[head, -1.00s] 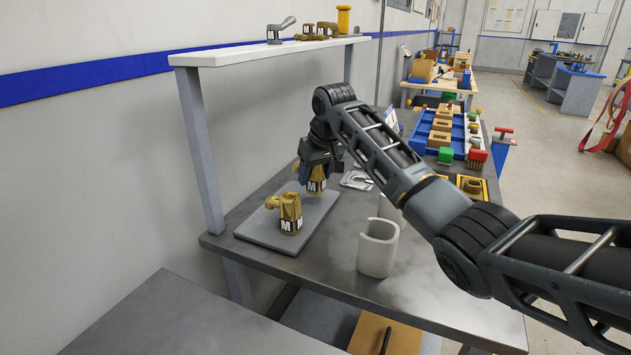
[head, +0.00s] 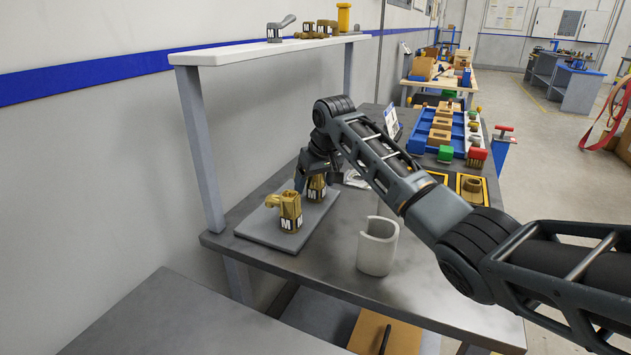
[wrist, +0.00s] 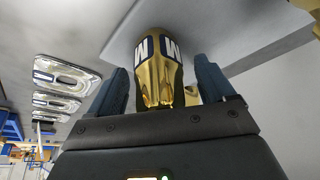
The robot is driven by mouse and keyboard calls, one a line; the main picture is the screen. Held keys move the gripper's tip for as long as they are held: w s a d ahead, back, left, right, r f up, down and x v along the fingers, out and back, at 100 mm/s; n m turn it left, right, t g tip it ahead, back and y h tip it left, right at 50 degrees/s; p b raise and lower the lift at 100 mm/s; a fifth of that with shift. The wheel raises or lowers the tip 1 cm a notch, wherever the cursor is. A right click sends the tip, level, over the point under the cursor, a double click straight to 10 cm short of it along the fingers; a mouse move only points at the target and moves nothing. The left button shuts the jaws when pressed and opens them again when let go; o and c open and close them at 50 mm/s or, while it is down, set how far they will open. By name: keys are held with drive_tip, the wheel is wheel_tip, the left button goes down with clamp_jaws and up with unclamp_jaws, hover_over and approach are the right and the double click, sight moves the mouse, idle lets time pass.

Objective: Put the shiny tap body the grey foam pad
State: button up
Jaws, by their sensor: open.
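A shiny gold tap body (wrist: 160,70) with an M label stands between my gripper's fingers in the wrist view. In the head view this tap body (head: 317,190) is partly hidden by my gripper (head: 318,172) and appears to rest on the far part of the grey foam pad (head: 262,228). My gripper also shows in the wrist view (wrist: 162,75), its two dark fingers open on either side of the tap body. A second, duller gold tap body (head: 290,212) with a spout stands upright on the pad, nearer the camera.
A pale open-sided cylinder (head: 377,247) stands on the metal table right of the pad. Shiny metal pieces (wrist: 65,75) lie beside the pad. A white shelf (head: 230,55) holding taps overhangs on the left. A blue tray (head: 440,125) stands farther back. The front table is clear.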

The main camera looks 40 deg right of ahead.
drive_tip(key=v, duration=1.2)
